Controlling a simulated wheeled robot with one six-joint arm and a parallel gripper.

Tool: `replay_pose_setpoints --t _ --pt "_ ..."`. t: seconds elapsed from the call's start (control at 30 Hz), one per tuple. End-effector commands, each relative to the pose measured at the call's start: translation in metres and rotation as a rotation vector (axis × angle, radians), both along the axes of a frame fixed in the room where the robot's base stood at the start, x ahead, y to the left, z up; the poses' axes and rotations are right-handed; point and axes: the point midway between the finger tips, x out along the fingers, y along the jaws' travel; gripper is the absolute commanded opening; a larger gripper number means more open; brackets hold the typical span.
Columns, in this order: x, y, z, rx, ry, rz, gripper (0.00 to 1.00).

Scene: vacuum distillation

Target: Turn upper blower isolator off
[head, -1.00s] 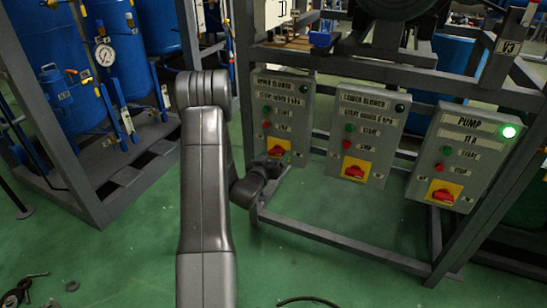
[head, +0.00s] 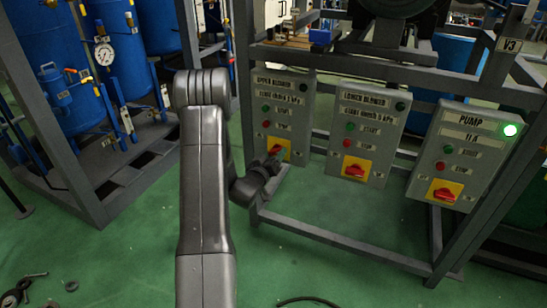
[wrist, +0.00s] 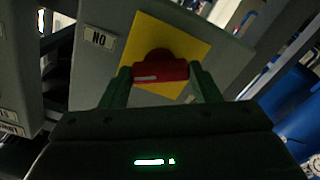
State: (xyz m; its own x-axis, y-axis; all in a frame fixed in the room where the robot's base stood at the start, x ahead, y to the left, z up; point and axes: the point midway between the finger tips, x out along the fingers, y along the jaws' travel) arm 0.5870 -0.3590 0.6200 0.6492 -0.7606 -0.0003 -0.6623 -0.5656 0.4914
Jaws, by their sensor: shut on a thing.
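The upper blower box (head: 284,96) is the grey panel at the left of three on the frame. Its isolator, a red handle (wrist: 160,72) on a yellow plate (wrist: 196,50), sits low on that panel. In the wrist view the handle lies nearly level, and a label (wrist: 99,40) reading "NO" is beside the plate. My gripper (head: 275,157) is at this isolator, with one green finger at each end of the handle, shut on it. In the head view my gripper partly hides the handle and plate. The box's top lamp (head: 303,87) looks dark.
The lower blower box (head: 364,137) stands just right, with its own red isolator (head: 355,169). The pump box (head: 463,152) is farther right, its green lamp (head: 510,130) lit. A grey frame bar (head: 340,246) runs low in front. Blue tanks stand left.

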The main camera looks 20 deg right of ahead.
Motion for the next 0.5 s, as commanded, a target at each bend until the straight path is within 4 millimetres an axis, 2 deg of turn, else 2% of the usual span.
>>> replay_pose_setpoints --t 0.5 --pt "-0.0002 0.0003 -0.0006 -0.316 0.373 0.001 0.34"
